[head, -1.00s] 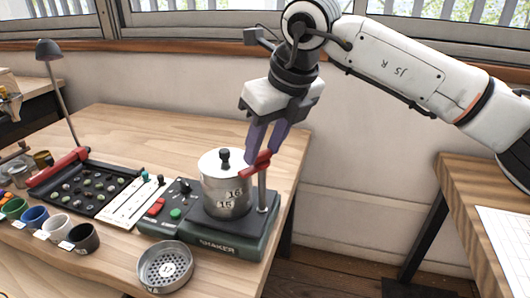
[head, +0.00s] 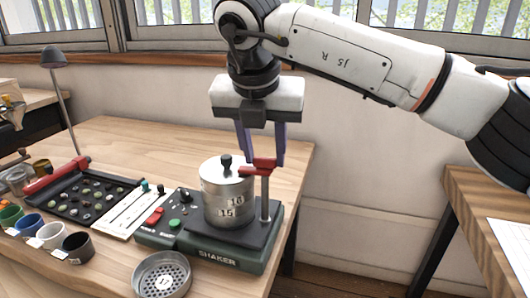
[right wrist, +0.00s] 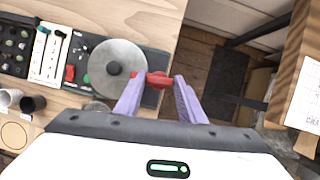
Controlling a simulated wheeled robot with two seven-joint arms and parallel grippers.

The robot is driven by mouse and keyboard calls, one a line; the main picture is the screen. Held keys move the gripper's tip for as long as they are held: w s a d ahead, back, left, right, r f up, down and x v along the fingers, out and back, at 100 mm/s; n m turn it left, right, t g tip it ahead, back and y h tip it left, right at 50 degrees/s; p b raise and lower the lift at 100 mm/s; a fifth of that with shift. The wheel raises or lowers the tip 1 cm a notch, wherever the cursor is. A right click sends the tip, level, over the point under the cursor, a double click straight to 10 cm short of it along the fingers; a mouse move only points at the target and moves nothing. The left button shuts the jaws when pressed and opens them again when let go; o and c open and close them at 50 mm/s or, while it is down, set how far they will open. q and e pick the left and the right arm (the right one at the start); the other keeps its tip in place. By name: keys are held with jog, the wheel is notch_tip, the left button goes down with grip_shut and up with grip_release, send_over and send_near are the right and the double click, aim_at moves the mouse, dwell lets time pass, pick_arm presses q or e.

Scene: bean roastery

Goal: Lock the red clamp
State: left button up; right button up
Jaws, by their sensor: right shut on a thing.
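The red clamp (head: 264,164) sits on top of a thin metal post at the right of the shaker (head: 219,257). Its arm reaches left to the lidded metal canister (head: 226,195), which stands upright on the shaker. My right gripper (head: 263,158) comes down from above with its purple fingers on either side of the clamp. In the right wrist view the clamp (right wrist: 158,79) lies between the two fingertips, beside the canister's round lid (right wrist: 116,70). My left gripper is not in view.
A perforated metal dish (head: 161,274) stands at the front of the table. A black bean tray (head: 88,197), a white slider panel (head: 132,209) and several small cups lie to the left. A wooden table (head: 470,208) with paper stands at the right.

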jog(key=shift+m+h, duration=0.3)
jog(key=shift+m, duration=0.3)
jog(key=o, duration=1)
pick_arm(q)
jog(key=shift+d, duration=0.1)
pick_arm(e)
jog(key=shift+o, duration=0.2)
jog(key=shift+r, duration=0.1)
pick_arm(q)
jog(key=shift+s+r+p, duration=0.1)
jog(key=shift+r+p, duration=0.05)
jog(key=shift+p, duration=0.5)
pick_arm(e)
jog(key=v, duration=1)
jog(key=shift+a+r, duration=0.1)
jog(key=shift+r, duration=0.05)
